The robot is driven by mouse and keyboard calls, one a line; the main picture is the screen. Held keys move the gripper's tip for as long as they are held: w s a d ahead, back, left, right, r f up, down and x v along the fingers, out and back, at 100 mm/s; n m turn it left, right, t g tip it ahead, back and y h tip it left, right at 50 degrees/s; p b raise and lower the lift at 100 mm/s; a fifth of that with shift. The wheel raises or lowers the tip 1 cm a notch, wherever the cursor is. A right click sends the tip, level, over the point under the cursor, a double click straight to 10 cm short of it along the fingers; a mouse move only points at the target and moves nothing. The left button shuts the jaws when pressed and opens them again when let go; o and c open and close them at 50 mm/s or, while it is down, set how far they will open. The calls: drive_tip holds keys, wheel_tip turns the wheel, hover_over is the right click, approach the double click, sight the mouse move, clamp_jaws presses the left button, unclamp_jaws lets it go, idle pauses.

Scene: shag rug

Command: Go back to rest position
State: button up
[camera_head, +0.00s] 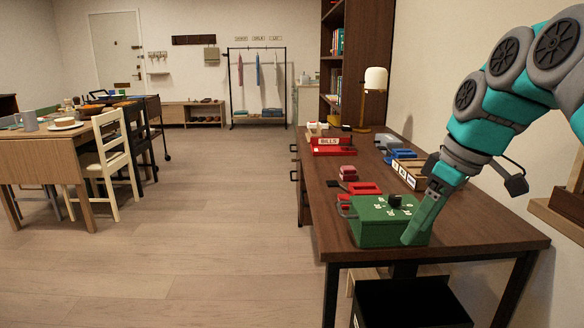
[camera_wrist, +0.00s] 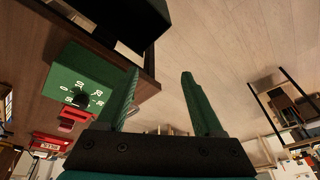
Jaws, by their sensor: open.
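My gripper (camera_head: 425,212) reaches in from the right in the head view, over the front part of the wooden desk (camera_head: 459,222). Its lower end overlaps the right side of a green box (camera_head: 375,228) with white markings and a black knob on top. I cannot tell whether they touch. The green box also shows at the left of the wrist view (camera_wrist: 75,80), beside the left finger.
A red tray marked BILLS (camera_head: 333,147), red items and a lamp (camera_head: 374,85) stand farther back on the desk. A black box (camera_head: 410,303) is below the desk's front. A dining table (camera_head: 40,147) and a white chair (camera_head: 108,165) stand at left. The middle floor is clear.

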drive_tip(key=s+a+f+m+g+h, duration=0.1)
drive_tip(key=s+a+f+m+g, duration=0.15)
drive_tip(key=s+a+f, duration=0.6)
drive_tip(key=s+d+f+m+g+h, duration=0.1)
drive_tip(key=s+f+m, duration=0.5)
drive_tip(key=s+f, duration=0.9)
drive_tip(key=shift+s+d+f+h, duration=0.4)
drive_tip(key=shift+s, duration=0.55)
drive_tip(key=shift+g, duration=0.25)
